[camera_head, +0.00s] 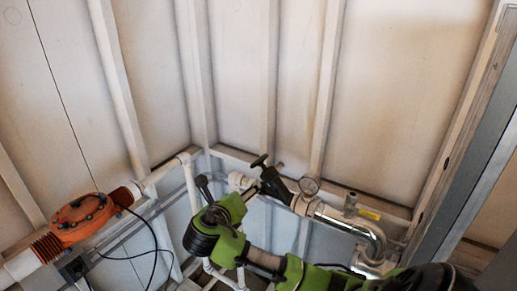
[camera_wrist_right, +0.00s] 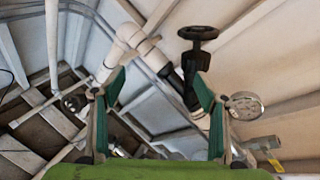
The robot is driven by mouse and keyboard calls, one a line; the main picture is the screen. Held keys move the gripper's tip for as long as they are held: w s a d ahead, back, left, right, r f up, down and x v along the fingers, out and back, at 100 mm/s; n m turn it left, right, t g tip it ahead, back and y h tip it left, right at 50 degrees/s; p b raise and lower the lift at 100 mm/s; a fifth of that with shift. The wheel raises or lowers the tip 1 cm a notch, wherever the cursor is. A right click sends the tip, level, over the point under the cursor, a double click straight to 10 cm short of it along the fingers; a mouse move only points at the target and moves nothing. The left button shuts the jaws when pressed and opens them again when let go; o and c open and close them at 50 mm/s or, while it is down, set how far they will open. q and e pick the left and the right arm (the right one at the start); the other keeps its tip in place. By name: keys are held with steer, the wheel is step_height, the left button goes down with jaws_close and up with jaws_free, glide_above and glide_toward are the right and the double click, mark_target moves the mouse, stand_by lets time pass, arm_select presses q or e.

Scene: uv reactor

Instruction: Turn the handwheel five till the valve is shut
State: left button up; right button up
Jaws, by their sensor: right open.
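The handwheel five (camera_head: 259,160) is a small black wheel on a stem, at the middle of the head view. It sits on a black valve body (camera_head: 275,184) in the pipe line. In the right wrist view the black handwheel (camera_wrist_right: 198,33) shows near the top, right of centre, beyond my right gripper (camera_wrist_right: 160,83). My right gripper is open, with a clear gap between its green-padded fingers. The fingers are apart from the wheel, and nothing is held. In the head view my green and black right arm partly hides the pipes below the valve. My left gripper is not in view.
A round gauge (camera_head: 309,186) stands right of the valve, next to a silver curved pipe (camera_head: 340,218). White pipes run left to an orange unit (camera_head: 82,218) with cables. Panelled walls stand close behind; the space above the wheel looks clear.

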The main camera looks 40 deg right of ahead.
steer(key=n+h+p, duration=0.1)
glide_toward(256, 164)
steer(key=p+x, duration=0.3)
steer(key=x, duration=0.9)
steer(key=shift+w+d, duration=0.15)
steer(key=shift+d, duration=0.1)
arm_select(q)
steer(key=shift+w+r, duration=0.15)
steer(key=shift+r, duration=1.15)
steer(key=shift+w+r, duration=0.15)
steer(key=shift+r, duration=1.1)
arm_select(e)
steer(key=shift+w+d+f, duration=0.3)
steer(key=shift+d+f, duration=0.05)
steer(key=shift+d, duration=0.15)
steer(key=c, duration=1.1)
